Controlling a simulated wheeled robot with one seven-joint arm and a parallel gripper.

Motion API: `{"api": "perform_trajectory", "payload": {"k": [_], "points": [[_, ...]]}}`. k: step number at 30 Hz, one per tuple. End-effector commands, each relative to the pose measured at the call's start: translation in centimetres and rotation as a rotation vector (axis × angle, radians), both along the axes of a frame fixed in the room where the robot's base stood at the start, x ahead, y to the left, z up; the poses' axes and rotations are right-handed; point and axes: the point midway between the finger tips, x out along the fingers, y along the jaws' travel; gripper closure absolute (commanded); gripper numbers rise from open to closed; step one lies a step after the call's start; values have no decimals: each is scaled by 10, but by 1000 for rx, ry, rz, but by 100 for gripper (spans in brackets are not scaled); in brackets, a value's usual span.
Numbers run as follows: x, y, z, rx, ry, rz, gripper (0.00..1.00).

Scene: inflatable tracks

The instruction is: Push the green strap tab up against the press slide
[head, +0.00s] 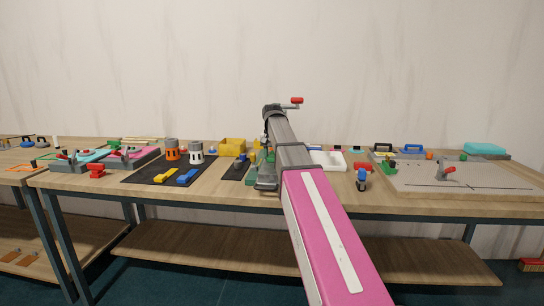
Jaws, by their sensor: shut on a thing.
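My arm rises from the lower right, and its end is lost among grey parts near the middle of the bench, so I cannot make out my gripper's fingers. A red grip (297,100) sticks out to the right at the top of these grey parts. I cannot tell whether it belongs to the press. A grey base-like part (267,184) stands on the bench, just left of my arm. Small green pieces (251,181) lie beside it. I cannot tell which of them is the strap tab. The press slide is not distinguishable, and my arm covers part of this area.
The wooden bench (225,190) is crowded.

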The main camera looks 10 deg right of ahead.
Motion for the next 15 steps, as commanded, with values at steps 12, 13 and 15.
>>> {"api": "perform_trajectory", "payload": {"k": [12,13,15], "points": [[10,-3,0,0,0,0,55],[10,-3,0,0,0,0,45],[10,-3,0,0,0,0,29]]}}
